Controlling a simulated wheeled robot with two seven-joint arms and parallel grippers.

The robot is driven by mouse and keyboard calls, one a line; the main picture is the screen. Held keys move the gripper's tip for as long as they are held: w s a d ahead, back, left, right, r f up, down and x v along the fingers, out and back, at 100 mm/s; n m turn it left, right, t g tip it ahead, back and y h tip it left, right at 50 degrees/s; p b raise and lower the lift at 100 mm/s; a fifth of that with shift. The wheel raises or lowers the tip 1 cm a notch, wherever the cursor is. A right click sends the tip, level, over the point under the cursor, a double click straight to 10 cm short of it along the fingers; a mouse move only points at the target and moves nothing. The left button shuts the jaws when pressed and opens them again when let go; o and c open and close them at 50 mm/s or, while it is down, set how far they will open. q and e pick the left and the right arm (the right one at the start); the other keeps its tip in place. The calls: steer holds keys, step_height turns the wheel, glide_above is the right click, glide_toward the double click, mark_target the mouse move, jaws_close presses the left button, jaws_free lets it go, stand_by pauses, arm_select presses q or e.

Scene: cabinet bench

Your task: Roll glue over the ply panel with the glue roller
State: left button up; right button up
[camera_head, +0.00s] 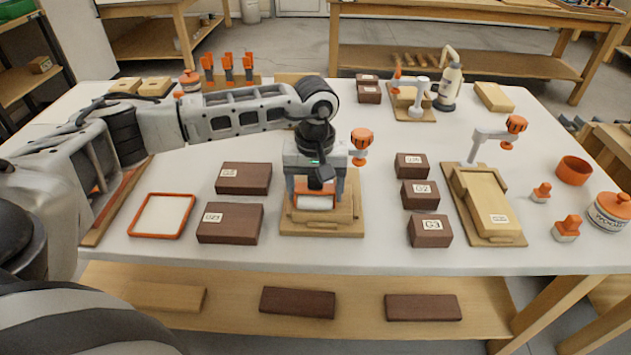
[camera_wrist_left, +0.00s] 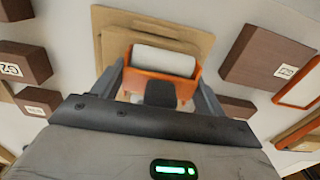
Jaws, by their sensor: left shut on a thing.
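My left gripper (camera_head: 315,186) points down over the wooden pressing stand near the table's middle. It is shut on the glue roller (camera_head: 315,202), which has a white drum in an orange frame. In the left wrist view the roller (camera_wrist_left: 163,61) sits between the two fingers (camera_wrist_left: 160,88). The ply panel (camera_head: 318,216) is pale wood and lies on the stand's base under the roller, partly hidden by it. I cannot tell whether the drum touches the panel. My right gripper is not in view.
An orange-rimmed tray (camera_head: 155,236) with a pale inside lies to the left. Dark labelled blocks (camera_head: 230,223) (camera_head: 429,231) stand on both sides of the stand. A second clamp stand (camera_head: 484,205) is at right. An orange knob (camera_head: 361,138) rises beside my gripper.

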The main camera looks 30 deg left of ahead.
arm_select(q)
steer(key=shift+s+d+f, duration=0.1)
steer(key=shift+s+f, duration=0.05)
steer(key=shift+s, duration=0.05)
steer(key=shift+w, duration=0.15)
steer(key=shift+w+a+f+b, duration=0.1)
steer(key=shift+w+a+b, duration=0.2)
steer(key=shift+w+b, duration=0.1)
steer(key=shift+w+a, duration=0.4)
steer(key=shift+w, duration=0.15)
steer(key=shift+d, duration=0.1)
steer(key=shift+w+d+r+b, duration=0.15)
steer(key=shift+w+d+b, duration=0.15)
steer(key=shift+w+d, duration=0.25)
steer(key=shift+w+d+r+b, duration=0.1)
steer(key=shift+w+d+b, duration=0.2)
steer(key=shift+d, duration=0.35)
